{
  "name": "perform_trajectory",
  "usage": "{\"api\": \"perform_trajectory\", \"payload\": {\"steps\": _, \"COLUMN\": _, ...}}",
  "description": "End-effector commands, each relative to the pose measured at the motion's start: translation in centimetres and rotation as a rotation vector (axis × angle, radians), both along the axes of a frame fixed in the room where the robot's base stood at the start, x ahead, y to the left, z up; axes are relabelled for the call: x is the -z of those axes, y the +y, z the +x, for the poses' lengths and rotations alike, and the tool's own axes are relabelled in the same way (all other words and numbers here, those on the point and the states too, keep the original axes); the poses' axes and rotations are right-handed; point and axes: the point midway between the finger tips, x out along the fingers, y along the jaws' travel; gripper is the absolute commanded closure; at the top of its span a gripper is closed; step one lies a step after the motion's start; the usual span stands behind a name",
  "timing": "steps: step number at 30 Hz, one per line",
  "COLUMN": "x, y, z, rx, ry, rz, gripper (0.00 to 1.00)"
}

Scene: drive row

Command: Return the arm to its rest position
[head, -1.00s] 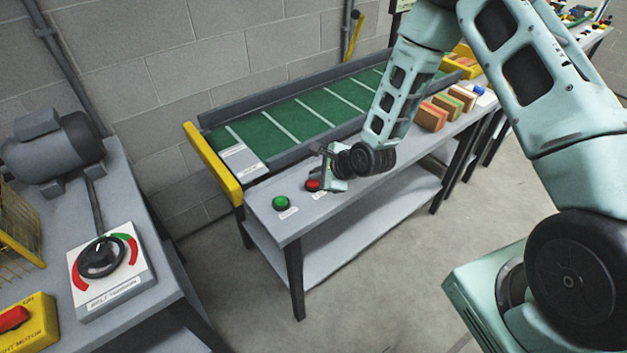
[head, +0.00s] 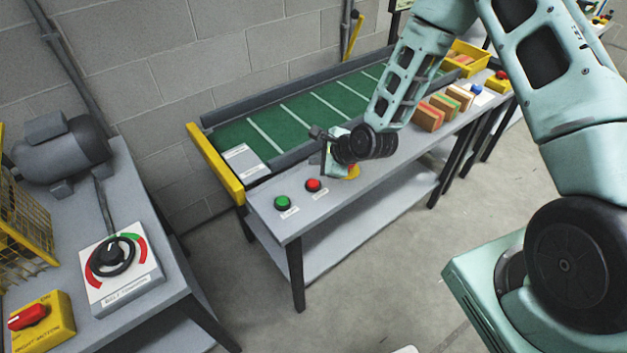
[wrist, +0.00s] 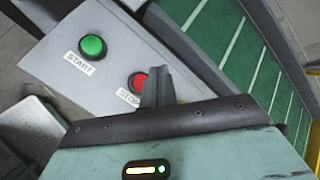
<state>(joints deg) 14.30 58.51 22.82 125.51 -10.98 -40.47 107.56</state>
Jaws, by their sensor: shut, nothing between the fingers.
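My gripper (head: 322,150) is above the front strip of the conveyor table (head: 262,208) in the head view, up and to the right of the red STOP button (head: 313,185) in the picture. Its closed fingers (wrist: 157,87) show in the wrist view with nothing between them. They partly overlap the STOP button (wrist: 138,80) there. The green START button (head: 282,202) is to the left, clear of my gripper; it also shows in the wrist view (wrist: 92,46). My arm is bent and extended over the table.
The green belt (head: 245,134) runs behind the buttons, with a yellow end bar (head: 214,163). Several orange-brown blocks (head: 428,117) stand right of my wrist. At left, a bench holds a motor (head: 62,150), a dial box (head: 122,280) and a yellow switch box (head: 45,322). Open floor lies in front.

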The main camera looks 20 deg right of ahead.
Motion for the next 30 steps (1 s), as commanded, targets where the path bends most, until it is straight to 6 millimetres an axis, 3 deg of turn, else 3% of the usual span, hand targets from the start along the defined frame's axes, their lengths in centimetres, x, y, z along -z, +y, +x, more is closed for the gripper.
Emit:
{"api": "perform_trajectory", "payload": {"steps": 14, "x": 0.0, "y": 0.0, "z": 0.0, "rx": 0.0, "ry": 0.0, "rz": 0.0, "gripper": 1.0}}
{"api": "perform_trajectory", "payload": {"steps": 19, "x": -1.9, "y": 1.6, "z": -0.9, "rx": -0.141, "ry": -0.01, "rz": -0.103, "gripper": 1.0}}
{"api": "perform_trajectory", "payload": {"steps": 23, "x": -5.3, "y": 4.3, "z": -3.4, "rx": -0.422, "ry": -0.027, "rz": -0.297, "gripper": 1.0}}
{"api": "perform_trajectory", "payload": {"steps": 30, "x": -12.1, "y": 8.2, "z": -11.5, "rx": -1.049, "ry": -0.078, "rz": -0.656, "gripper": 1.0}}
